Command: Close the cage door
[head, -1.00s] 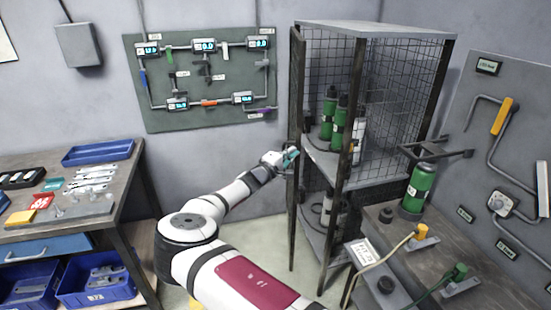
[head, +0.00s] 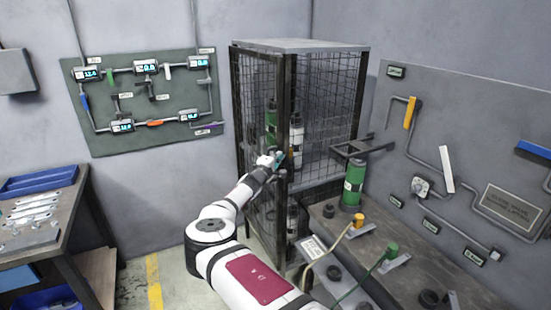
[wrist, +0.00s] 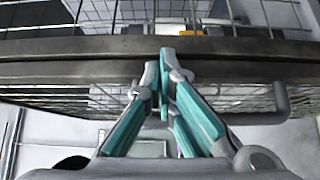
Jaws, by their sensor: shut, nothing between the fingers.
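The tall cage (head: 335,85) has dark posts, mesh walls and a grey top. Its mesh door (head: 248,95) now spans the cage's front in the head view. The door's free edge is against or very near the front post; I cannot tell whether a small gap is left. In the wrist view, two dark frame bars (wrist: 60,72) run side by side, with a grey handle (wrist: 281,103) at right. My gripper (head: 279,158) is shut and empty, its teal fingertips (wrist: 167,72) at the door's edge bar. Exact contact is unclear.
Green bottles (head: 271,120) stand inside the cage behind mesh. A bench (head: 385,265) with a green cylinder (head: 353,185), hoses and fittings is close on the right. A tool table (head: 45,245) is at left. Open floor lies between table and cage.

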